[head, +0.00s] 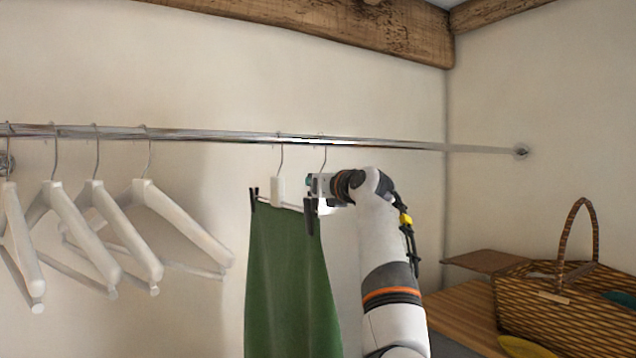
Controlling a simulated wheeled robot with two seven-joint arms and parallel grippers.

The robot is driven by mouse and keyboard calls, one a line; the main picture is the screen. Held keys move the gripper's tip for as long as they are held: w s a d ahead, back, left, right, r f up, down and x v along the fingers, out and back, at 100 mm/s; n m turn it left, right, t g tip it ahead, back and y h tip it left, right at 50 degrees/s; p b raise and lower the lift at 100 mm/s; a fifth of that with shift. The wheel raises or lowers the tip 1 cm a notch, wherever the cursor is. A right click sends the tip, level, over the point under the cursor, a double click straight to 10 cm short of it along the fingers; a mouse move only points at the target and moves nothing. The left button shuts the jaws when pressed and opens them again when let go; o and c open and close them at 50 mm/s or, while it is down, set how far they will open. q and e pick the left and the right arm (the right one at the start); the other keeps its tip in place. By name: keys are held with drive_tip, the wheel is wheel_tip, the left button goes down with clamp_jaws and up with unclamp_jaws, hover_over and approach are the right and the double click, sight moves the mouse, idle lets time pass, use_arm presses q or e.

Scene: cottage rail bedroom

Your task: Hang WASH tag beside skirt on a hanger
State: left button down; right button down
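A green skirt (287,280) hangs from the rail (390,145) on a clip hanger (278,190) with a white middle block and dark clips. My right gripper (314,186) is at rail-hanging height, just right of that block and close to the skirt's right clip. A second thin hook (323,157) sits on the rail directly above my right gripper. Its lower part is hidden by the gripper. The fingers are too small and covered to show whether they are open or shut. I cannot make out a WASH tag. My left gripper is out of view.
Several empty white hangers (150,215) hang on the rail at left. A wicker basket (570,310) stands on a wooden surface (462,308) at lower right. The rail right of my arm is bare up to its wall mount (521,152).

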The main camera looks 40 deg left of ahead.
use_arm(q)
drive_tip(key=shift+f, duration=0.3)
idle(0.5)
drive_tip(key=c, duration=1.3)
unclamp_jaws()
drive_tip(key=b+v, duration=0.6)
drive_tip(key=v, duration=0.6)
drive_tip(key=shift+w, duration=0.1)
